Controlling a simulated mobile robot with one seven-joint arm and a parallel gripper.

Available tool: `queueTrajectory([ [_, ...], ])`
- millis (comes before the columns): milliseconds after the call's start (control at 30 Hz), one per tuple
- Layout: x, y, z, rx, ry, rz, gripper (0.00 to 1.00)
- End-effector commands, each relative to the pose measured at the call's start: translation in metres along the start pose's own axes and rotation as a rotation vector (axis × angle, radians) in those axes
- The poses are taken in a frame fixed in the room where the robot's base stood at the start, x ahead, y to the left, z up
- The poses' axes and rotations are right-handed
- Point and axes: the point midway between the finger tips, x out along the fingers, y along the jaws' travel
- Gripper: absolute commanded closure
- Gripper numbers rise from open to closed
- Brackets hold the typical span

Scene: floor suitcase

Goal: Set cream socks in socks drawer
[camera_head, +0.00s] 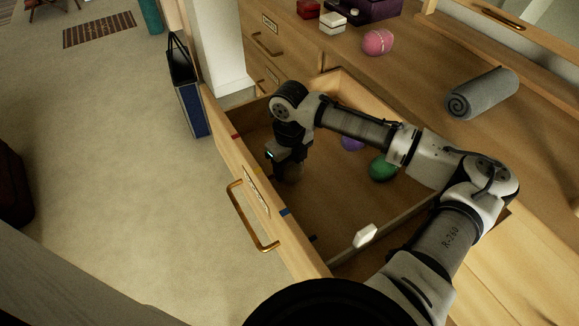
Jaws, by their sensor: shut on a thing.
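A wooden drawer (222,127) stands pulled out, with a brass handle and a label plate on its front; the label's words are too small to read. A purple sock ball (352,143) and a green sock ball (383,168) lie inside, toward its back. My gripper (287,166) points down inside the drawer, near the front panel and left of both balls. It is shut on a dim tan bundle (291,173), which looks like the cream socks, low over the drawer floor. The fingers and wrist hide much of it, and I cannot tell whether it touches the floor.
A pink ball (378,42), a grey rolled towel (482,93) and small boxes (333,22) sit on the wooden top behind. A white block (365,236) is at the drawer's near side. A dark blue bag (190,100) stands left of the drawer. The drawer's middle floor is clear.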

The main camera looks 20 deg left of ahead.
Motion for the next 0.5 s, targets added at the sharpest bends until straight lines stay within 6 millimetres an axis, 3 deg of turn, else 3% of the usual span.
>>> queueTrajectory([
  [100, 0.011, 0.0003, -0.0001, -0.001, 0.0, 0.0, 0.66],
  [433, 0.0145, 0.0004, 0.0001, -0.001, -0.001, 0.0, 0.66],
  [467, 0.0139, 0.0002, 0.0001, -0.001, 0.0, 0.0, 0.42],
  [500, 0.0135, 0.0001, 0.0001, -0.001, 0.0, -0.001, 0.36],
])
